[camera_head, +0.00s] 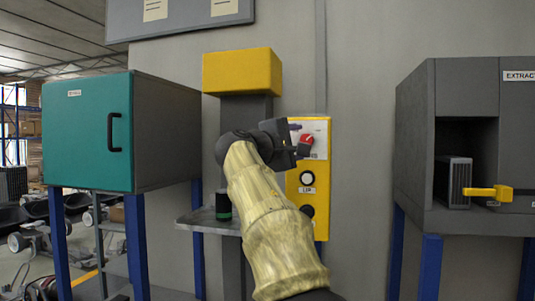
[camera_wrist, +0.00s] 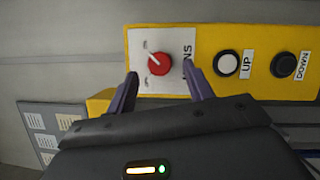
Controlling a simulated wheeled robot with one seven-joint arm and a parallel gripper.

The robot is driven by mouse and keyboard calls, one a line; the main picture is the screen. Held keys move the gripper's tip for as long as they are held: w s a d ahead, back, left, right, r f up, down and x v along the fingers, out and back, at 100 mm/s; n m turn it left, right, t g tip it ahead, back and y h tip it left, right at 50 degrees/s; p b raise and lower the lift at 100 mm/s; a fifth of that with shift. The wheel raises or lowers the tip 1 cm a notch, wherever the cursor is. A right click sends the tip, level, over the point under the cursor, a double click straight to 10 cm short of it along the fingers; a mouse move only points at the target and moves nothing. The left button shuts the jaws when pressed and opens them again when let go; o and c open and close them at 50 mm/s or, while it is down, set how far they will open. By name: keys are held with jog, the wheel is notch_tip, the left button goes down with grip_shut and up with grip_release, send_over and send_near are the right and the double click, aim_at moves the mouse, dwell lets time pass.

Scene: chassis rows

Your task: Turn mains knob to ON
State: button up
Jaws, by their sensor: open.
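The mains knob is a red round knob (camera_head: 307,139) on a white plate at the top of a yellow control panel (camera_head: 322,226). In the wrist view the knob (camera_wrist: 160,67) carries a white pointer slanting to the upper left. Faint marks on the plate are too small to read. My gripper (camera_head: 298,142) is in front of the plate, partly hiding it in the head view. In the wrist view my gripper (camera_wrist: 160,72) is open, its purple-grey fingers on either side of the knob. I cannot tell whether they touch it.
Below the knob are a white UP button (camera_head: 307,178) and a black DOWN button (camera_wrist: 284,65). A yellow-topped post (camera_head: 242,73) stands left of the panel. A teal cabinet (camera_head: 85,150) is at left; a grey extraction unit (camera_head: 415,130) is at right.

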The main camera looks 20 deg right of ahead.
jog(key=b+v, duration=0.4)
jog(key=v, duration=1)
jog(key=shift+a, duration=0.15)
jog(key=w+f+n+y, duration=0.1)
jog(key=w+f+y, duration=0.2)
jog(key=f, duration=0.5)
jog(key=w+f+n+y, duration=0.2)
jog(key=w+f, duration=0.2)
jog(key=f, duration=0.4)
notch_tip(320, 180, down, 18)
jog(key=s+m+g+y, duration=0.1)
jog(key=s+g+y, duration=0.1)
jog(key=y, duration=0.3)
jog(key=s+a+f+m+g+y, duration=0.1)
jog(key=s+f+m+g+y, duration=0.2)
jog(key=s+f, duration=0.8)
jog(key=s+a+f+m+g+y, duration=0.1)
jog(key=s+f+m, duration=0.7)
jog(key=f, duration=0.9)
jog(key=s+g+y, duration=0.1)
jog(key=s+g, duration=0.1)
jog(key=s, duration=0.1)
jog(key=shift+s+a+f+y, duration=0.15)
jog(key=shift+s+a+y, duration=0.1)
jog(key=shift+y, duration=0.15)
